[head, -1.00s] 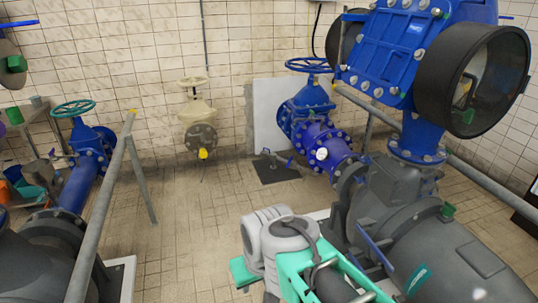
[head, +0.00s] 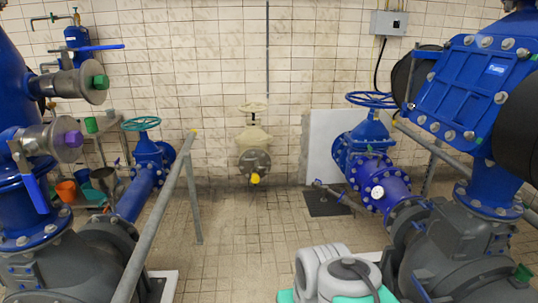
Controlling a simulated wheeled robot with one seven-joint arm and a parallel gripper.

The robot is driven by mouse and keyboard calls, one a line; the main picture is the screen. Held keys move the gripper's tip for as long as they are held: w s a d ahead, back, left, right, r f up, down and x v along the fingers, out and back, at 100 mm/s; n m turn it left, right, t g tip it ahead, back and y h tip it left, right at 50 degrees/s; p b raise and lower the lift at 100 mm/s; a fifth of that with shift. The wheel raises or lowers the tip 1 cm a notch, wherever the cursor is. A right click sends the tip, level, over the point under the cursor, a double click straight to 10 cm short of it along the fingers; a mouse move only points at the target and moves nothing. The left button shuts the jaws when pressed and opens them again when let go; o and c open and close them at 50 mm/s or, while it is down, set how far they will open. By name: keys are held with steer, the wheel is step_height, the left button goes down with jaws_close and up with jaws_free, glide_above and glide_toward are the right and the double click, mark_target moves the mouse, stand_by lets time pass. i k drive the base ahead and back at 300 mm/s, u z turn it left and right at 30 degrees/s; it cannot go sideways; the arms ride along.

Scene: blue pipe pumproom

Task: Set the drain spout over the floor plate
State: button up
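A dark square floor plate (head: 326,208) lies flat on the tiled floor near the back wall, left of the blue pipe. A thin grey drain spout with a small blue handle (head: 331,191) reaches leftward from the purple-blue pipe (head: 381,184). In the picture its free end overlaps the plate's upper left part; I cannot tell whether it is exactly above the plate. My arm's grey and teal links (head: 345,277) show at the bottom edge. My gripper is not in view.
Blue pumps and pipes stand left (head: 30,215) and right (head: 465,240). A grey handrail (head: 160,215) slants across the left. A cream valve (head: 253,150) with a yellow tip is on the back wall. The tiled floor (head: 235,235) between them is clear.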

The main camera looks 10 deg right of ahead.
mark_target(315, 184)
steer(key=z, duration=0.3)
steer(key=i, duration=2)
steer(key=z, duration=0.55)
steer(key=i, duration=3.4)
steer(key=u, duration=0.05)
